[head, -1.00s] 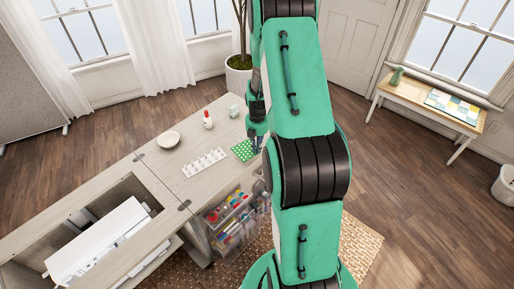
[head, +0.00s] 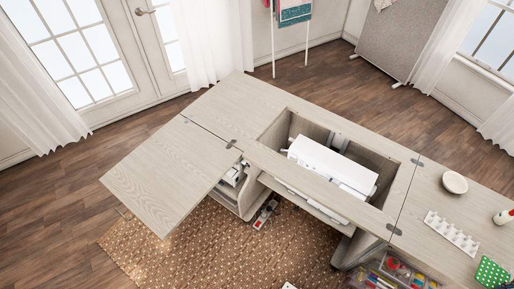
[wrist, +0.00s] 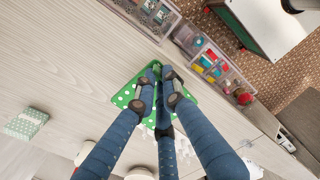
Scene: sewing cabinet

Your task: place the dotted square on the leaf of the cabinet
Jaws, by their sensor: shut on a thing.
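The dotted square (head: 490,273) is green with white dots, at the right edge of the head view, over or on the right-hand leaf (head: 440,193). In the wrist view the dotted square (wrist: 124,97) lies under the blue fingers of my gripper (wrist: 160,82). The fingers are closed together on it and hide its middle. I cannot tell whether it touches the wood. My gripper is outside the head view. Another leaf (head: 165,172) of the pale wood cabinet, at the left, is folded out and bare.
A white sewing machine (head: 330,165) sits in the cabinet's open well. A patterned box (wrist: 26,124) is nearby.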

